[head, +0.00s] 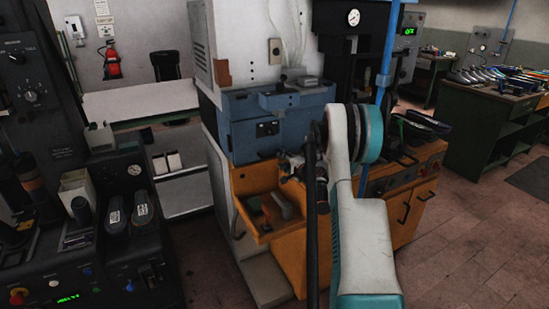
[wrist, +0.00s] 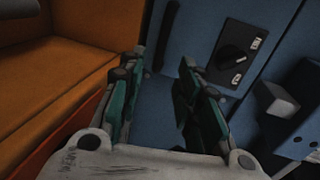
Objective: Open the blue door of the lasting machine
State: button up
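The lasting machine's blue front (head: 255,135) sits above an orange cabinet in the head view; I cannot tell the door's outline there. In the wrist view a blue panel (wrist: 205,25) fills the middle and right. It carries a dark upright bar like a handle (wrist: 168,35) and a black rotary switch (wrist: 236,60). My gripper (wrist: 162,72) is open, its two teal-padded fingers apart with nothing between them. The bar shows beyond the gap between the fingertips, apart from them. In the head view my gripper (head: 293,167) is in front of the blue front's lower right, partly hidden by my arm.
An orange open tray (head: 258,228) juts out below the blue front; orange surfaces also fill the wrist view's left (wrist: 60,75). A dark control console (head: 110,210) stands at left. A green workbench (head: 490,130) is at right. The floor (head: 465,225) at right is clear.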

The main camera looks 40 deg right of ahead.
aim_at(275, 155)
jog(key=b+x, duration=0.2)
jog(key=x, duration=0.7)
jog(key=shift+w+f, duration=0.1)
jog(key=shift+w, duration=0.2)
grip_shut()
